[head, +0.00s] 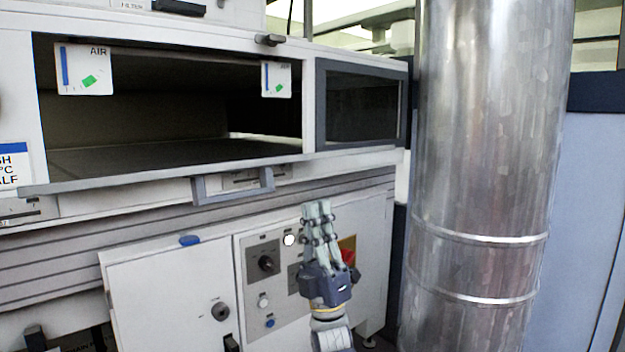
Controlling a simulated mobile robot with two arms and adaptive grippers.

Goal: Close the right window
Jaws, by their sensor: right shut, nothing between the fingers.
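The white curing tunnel has a wide open front opening (180,125) with a dark interior. A pale panel edge (130,182) runs along the bottom of this opening, with a grey bar handle (233,187) on it; I cannot tell whether it is a lowered window. To its right is a dark-framed window pane (362,106); whether it is shut is unclear. My right gripper (316,208) points up with its fingers together and empty. It appears below and right of the handle, in front of the lower cabinet, apart from both. My left gripper is not in view.
A large shiny metal duct (490,170) stands close on the right. The lower cabinet has a control panel (270,285) with a knob and buttons behind my right gripper. Two white AIR tags (84,70) hang at the top of the opening.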

